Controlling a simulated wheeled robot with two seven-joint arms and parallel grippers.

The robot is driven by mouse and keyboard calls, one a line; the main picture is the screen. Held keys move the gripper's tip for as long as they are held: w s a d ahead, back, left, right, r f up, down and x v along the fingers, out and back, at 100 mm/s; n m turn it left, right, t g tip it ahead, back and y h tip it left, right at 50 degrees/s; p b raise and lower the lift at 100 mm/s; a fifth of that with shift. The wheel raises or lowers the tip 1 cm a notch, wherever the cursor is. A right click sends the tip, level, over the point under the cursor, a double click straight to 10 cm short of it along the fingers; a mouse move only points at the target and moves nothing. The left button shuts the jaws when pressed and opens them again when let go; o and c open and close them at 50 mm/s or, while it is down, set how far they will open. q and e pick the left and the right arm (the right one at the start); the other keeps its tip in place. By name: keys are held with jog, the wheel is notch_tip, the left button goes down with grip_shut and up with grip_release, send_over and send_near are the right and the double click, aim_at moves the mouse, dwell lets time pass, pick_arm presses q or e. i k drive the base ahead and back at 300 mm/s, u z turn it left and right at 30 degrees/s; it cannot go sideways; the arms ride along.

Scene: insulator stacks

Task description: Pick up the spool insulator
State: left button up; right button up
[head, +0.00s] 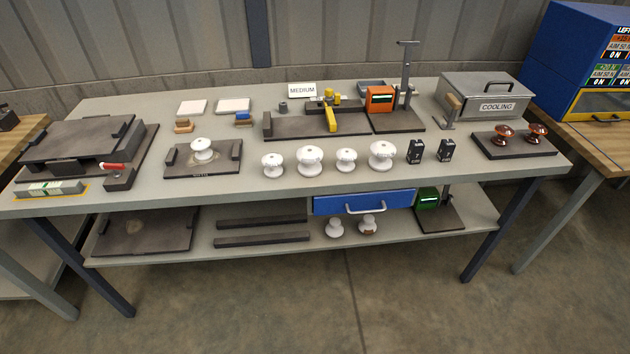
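Several white insulators stand upright in a row along the front middle of the table: a small one (272,165), a larger one (310,160), another small one (346,161) and a larger one at the right end (381,156). Another white insulator (202,149) sits on a dark fixture plate (180,168) left of the row. Two brown insulators (503,134) stand on a dark plate at the right. Two more pale ones (335,228) are on the lower shelf. I cannot tell which one is the spool insulator. Neither gripper is in view.
Two black boxes (415,151) stand right of the row. Behind are a yellow clamp fixture (331,117), an orange box (380,99) and a tall stand (406,75). A cooling box (487,95) is back right, a dark press (78,146) left. The front strip is mostly free.

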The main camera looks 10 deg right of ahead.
aim_at(309, 156)
jog(key=u, duration=0.4)
jog(key=i, duration=1)
jog(key=z, duration=0.55)
